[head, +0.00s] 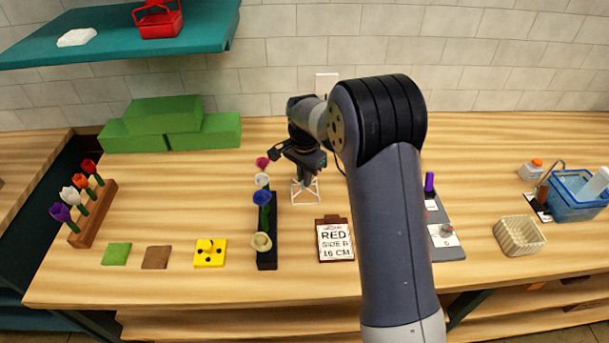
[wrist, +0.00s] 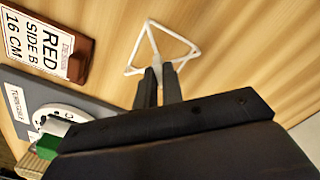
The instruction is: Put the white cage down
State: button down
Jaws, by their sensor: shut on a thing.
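The white cage (head: 305,194) is a small wire frame in the middle of the head view, below my gripper (head: 306,174). My gripper points down and is shut on the cage's upper part. In the wrist view the white cage (wrist: 163,26) shows as a triangular wire outline beyond the gripper fingers (wrist: 158,82). The cage looks upright and is at or just above the wooden table (head: 230,190); I cannot tell whether its base touches. The fingers and wrist hide its top.
A black rack with several flowers (head: 266,252) stands left of the cage. A red-framed card (head: 335,240) lies nearer the front. A grey board (head: 449,247) lies right, partly behind my arm. Green blocks (head: 165,125) stand at back left.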

jog(key=shift+f, duration=0.1)
jog(key=shift+f, duration=0.15)
jog(key=c, duration=1.5)
grip_release()
jog(key=shift+c, duration=0.2)
notch_tip(320, 180, up, 12)
jog(key=b, duration=0.1)
jog(key=shift+r, duration=0.25)
jog(key=shift+f, duration=0.1)
